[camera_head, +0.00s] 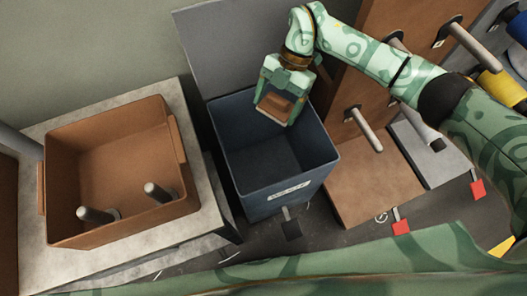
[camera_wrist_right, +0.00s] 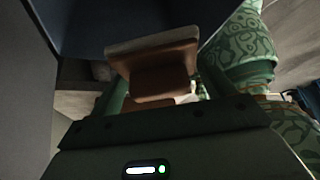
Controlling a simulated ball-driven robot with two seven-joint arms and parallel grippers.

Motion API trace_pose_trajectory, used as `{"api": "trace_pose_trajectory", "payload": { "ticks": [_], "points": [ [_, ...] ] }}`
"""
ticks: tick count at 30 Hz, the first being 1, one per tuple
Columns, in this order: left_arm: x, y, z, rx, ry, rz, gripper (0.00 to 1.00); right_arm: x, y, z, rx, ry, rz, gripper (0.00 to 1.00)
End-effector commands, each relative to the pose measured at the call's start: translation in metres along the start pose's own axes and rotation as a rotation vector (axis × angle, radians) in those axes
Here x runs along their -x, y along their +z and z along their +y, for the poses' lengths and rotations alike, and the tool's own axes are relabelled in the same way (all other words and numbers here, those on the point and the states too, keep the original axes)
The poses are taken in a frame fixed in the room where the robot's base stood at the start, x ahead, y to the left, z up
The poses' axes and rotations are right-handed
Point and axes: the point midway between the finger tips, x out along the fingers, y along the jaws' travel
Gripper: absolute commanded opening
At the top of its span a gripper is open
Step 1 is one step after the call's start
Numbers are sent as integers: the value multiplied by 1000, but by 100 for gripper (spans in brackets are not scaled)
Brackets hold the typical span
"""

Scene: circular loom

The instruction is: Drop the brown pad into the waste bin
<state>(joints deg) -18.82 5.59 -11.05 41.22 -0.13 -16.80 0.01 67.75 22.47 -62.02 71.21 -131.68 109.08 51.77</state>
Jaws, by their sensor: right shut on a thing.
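The brown pad (camera_head: 277,104) is held by my right gripper (camera_head: 275,108), which is shut on it over the open mouth of the waste bin. In the right wrist view the pad (camera_wrist_right: 155,68) sits between the fingers, with a pale layer along one edge. The waste bin (camera_head: 262,199) is dark blue with a label on its front and a grey lid raised at the back. The visible part of its inside looks dark and empty. My left gripper is not in view.
A brown tub (camera_head: 70,159) with two grey pegs (camera_head: 157,191) in it stands on a pale bench (camera_head: 200,217) left of the bin. A brown wooden stand (camera_head: 370,185) with grey pegs is close on the right. Red tags (camera_head: 402,227) hang near the floor.

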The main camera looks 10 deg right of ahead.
Motion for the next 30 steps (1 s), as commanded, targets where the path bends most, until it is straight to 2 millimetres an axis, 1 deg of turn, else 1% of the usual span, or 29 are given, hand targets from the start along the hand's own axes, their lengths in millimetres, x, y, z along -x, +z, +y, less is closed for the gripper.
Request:
{"api": "trace_pose_trajectory", "payload": {
  "ticks": [2, 5, 8, 9, 10, 15, 18, 22, 30],
  "points": [
    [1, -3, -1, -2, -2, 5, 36, 1, -1, -4, -14, 10, 0, 60],
    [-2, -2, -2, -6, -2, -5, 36, -4, 1, -6, -27, 15, 2, 60],
    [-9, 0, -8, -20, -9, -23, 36, -14, 7, -6, -33, 17, 3, 60],
    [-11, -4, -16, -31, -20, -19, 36, -20, 10, -6, -33, 16, 5, 60],
    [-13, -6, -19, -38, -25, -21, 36, -24, 12, -6, -34, 16, 5, 60],
    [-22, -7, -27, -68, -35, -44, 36, -43, 24, -6, -33, 16, 6, 60],
    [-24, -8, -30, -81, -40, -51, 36, -50, 28, -6, -33, 16, 4, 60],
    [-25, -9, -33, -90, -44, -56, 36, -52, 29, -6, -32, 19, 2, 60],
    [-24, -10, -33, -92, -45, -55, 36, -51, 29, -6, -31, 20, 0, 60]
  ]
}}
